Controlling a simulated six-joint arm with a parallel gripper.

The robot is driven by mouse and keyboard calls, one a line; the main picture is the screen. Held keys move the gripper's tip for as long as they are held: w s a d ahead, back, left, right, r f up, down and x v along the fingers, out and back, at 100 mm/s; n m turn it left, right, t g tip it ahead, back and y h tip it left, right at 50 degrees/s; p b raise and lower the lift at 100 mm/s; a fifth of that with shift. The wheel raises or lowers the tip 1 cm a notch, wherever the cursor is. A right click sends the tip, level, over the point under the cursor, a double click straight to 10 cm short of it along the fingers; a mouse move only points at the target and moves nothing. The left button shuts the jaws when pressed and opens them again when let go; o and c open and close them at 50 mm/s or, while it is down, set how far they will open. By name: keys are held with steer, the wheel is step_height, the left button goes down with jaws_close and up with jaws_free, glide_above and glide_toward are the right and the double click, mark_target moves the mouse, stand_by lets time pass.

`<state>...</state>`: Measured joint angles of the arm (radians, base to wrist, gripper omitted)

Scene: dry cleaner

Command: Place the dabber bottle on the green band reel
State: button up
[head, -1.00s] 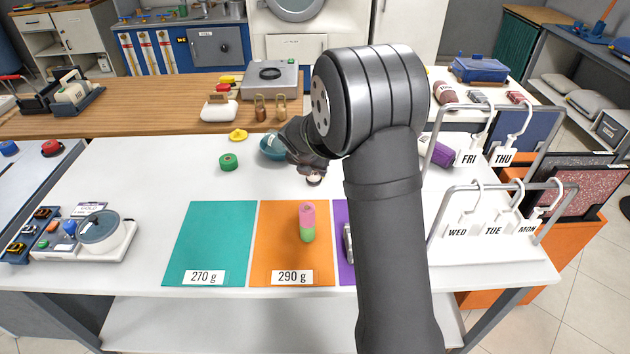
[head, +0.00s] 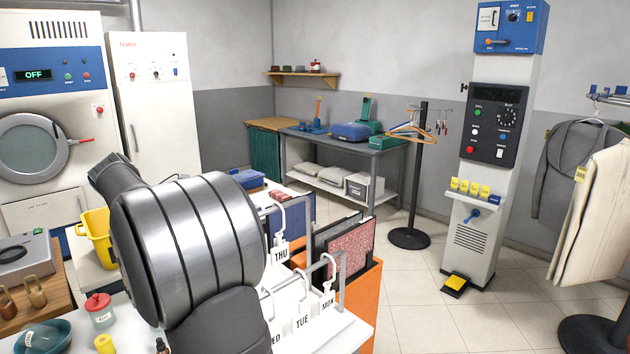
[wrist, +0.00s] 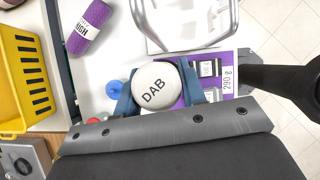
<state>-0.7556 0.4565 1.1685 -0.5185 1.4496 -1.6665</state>
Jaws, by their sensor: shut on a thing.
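My gripper (wrist: 157,92) shows in the wrist view, its two blue fingers shut on the dabber bottle (wrist: 156,84). The bottle's round white end, marked DAB, faces the camera; the rest of it is hidden below. It is held over the white table, with a purple mat behind it. In the head view my arm fills the lower left, and neither gripper nor bottle can be made out. I cannot make out the green band reel in either current view.
The wrist view shows a yellow basket (wrist: 22,85), a purple roll (wrist: 90,27) and a metal rack (wrist: 190,45) close by.

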steer(key=w+d+f+m+g+y, duration=0.1)
steer(key=d+m+g, duration=0.4)
steer(key=d+m, duration=0.9)
steer(key=w+d+f+m+g+y, duration=0.2)
steer(key=w+d+f+m+g, duration=0.2)
steer(key=d+m, duration=1)
steer(key=d+f+g, duration=0.1)
steer(key=d, duration=0.3)
steer(key=shift+w+g+y, duration=0.15)
steer(key=shift+g+y, duration=0.15)
steer(key=shift+g, duration=0.1)
steer(key=shift+a+r, duration=0.1)
steer(key=shift+a, duration=0.1)
